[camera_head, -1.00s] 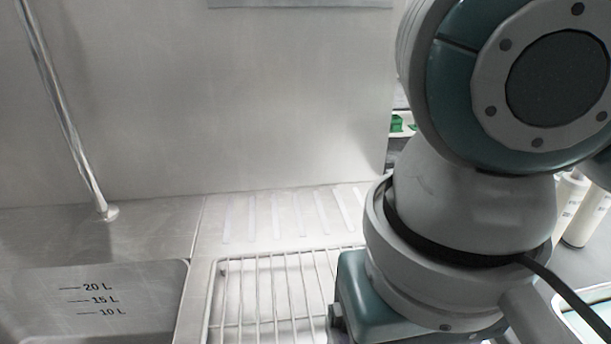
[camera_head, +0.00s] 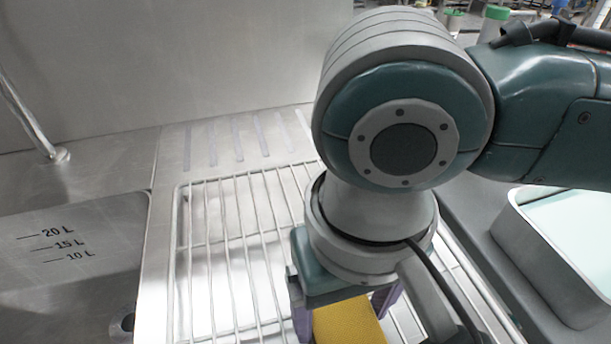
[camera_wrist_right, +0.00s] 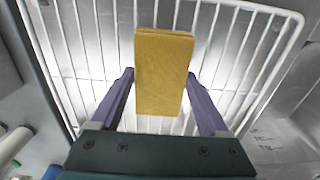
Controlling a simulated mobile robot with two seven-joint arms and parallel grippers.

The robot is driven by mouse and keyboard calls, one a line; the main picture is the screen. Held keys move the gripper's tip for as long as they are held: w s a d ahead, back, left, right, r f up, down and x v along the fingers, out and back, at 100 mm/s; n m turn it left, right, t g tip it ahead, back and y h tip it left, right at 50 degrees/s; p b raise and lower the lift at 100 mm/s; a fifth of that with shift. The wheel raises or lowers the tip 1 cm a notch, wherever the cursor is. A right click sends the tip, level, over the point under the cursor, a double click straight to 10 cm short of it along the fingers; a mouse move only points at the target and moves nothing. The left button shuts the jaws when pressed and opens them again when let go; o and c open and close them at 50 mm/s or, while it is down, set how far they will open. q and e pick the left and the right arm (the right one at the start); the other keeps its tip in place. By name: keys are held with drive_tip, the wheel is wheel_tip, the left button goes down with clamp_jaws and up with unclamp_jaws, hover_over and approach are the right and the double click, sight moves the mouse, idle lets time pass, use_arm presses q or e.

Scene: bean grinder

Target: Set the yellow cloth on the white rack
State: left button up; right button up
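The yellow cloth (camera_head: 348,322) is a flat folded block over the right part of the white rack (camera_head: 228,235). In the right wrist view the cloth (camera_wrist_right: 162,75) lies lengthwise between the two purple fingers of my right gripper (camera_wrist_right: 161,76). Both fingertips touch its side edges, so the gripper looks shut on it. White rack wires (camera_wrist_right: 224,60) show around and behind the cloth. I cannot tell whether the cloth touches the wires. In the head view my right arm hides part of the rack and cloth. My left gripper is not in view.
A sink basin with volume marks (camera_head: 70,245) is at the left, with a metal rod (camera_head: 25,115) behind it. A metal tray (camera_head: 560,255) stands at the right. The left part of the rack is bare.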

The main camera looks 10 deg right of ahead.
drive_tip(key=shift+o, duration=1.4)
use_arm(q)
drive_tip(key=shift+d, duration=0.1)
use_arm(e)
wheel_tip(320, 180, up, 12)
drive_tip(key=p, duration=0.3)
drive_tip(key=n+t+y, duration=0.1)
drive_tip(key=t+y, duration=0.2)
approach(341, 318)
drive_tip(key=shift+s+f, duration=0.65)
drive_tip(key=shift+s, duration=0.1)
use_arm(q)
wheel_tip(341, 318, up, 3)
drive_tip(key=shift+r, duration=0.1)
use_arm(e)
drive_tip(key=s+d+h, duration=0.1)
drive_tip(key=d, duration=0.1)
drive_tip(key=s+d+f+h, duration=0.1)
drive_tip(key=d, duration=0.2)
drive_tip(key=s+d, duration=0.1)
drive_tip(key=d, duration=0.2)
drive_tip(key=shift+s+d+f+n+t+h, duration=0.15)
drive_tip(key=shift+s+f+n+t+h, duration=0.15)
drive_tip(key=shift+s+f+h, duration=0.1)
